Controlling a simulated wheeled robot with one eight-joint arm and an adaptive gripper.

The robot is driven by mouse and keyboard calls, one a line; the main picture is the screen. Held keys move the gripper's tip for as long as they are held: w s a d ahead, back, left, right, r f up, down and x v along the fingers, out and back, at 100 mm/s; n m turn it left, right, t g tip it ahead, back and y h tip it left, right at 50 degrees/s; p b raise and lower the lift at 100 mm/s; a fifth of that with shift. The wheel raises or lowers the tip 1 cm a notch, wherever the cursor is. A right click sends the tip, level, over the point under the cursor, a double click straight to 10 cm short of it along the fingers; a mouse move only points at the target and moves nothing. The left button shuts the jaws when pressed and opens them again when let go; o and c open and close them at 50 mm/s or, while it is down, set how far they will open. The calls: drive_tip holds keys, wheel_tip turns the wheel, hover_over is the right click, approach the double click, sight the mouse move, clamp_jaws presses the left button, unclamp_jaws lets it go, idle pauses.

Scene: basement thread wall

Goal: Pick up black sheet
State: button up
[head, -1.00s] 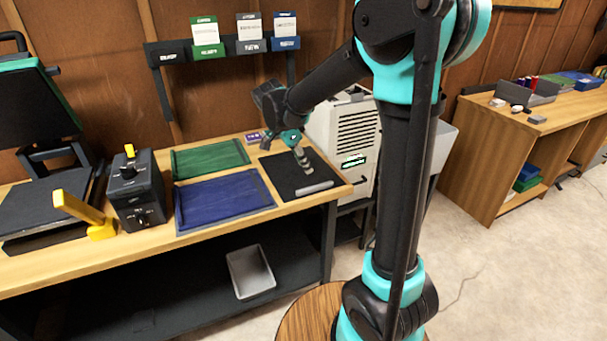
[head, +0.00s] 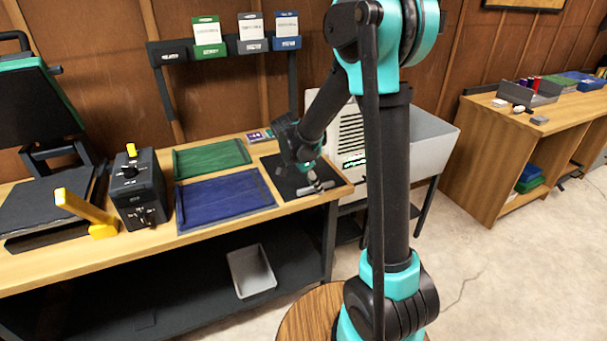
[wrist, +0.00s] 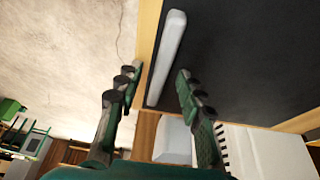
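The black sheet (head: 276,172) lies flat at the right end of the wooden workbench. In the wrist view the black sheet (wrist: 245,60) fills the upper right. A light grey bar (wrist: 168,55) lies along its edge; in the head view the grey bar (head: 318,188) is at the sheet's front right. My gripper (head: 311,178) is over the sheet, close to the bar. In the wrist view my gripper (wrist: 157,75) is open, with one finger on each side of the bar's line. Whether the fingers touch anything is unclear.
A blue sheet (head: 222,200) and a green sheet (head: 212,158) lie to the left on the bench. A black control box (head: 139,190) and yellow handle (head: 85,212) stand further left. A white machine (head: 352,140) stands behind the bench's right end.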

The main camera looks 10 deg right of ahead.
drive_tip(key=shift+c, duration=0.6)
clamp_jaws()
